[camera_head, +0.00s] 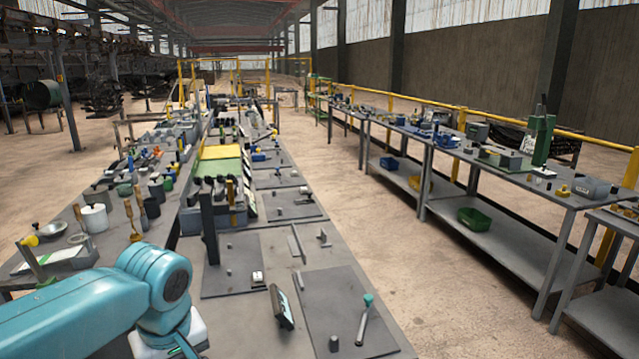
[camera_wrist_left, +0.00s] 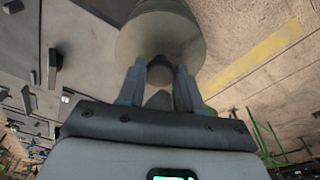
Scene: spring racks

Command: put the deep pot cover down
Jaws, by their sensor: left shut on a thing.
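The deep pot cover (camera_wrist_left: 160,28) is a pale grey, round, flared lid at the top of the left wrist view. Its dark knob (camera_wrist_left: 160,70) sits between the fingertips of my left gripper (camera_wrist_left: 159,82), which is shut on it. The cover's far side runs out of the picture. In the head view my teal left arm comes in from the lower left; its gripper and the cover are below the frame. My right gripper is in neither view.
The near bench has dark mats (camera_head: 345,315) with small parts, an upright dark tablet-like panel (camera_head: 281,307) and a teal-headed tool (camera_head: 366,318). A white pot (camera_head: 95,219) stands among tools at left. In the wrist view, floor with a yellow stripe (camera_wrist_left: 255,60) lies right.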

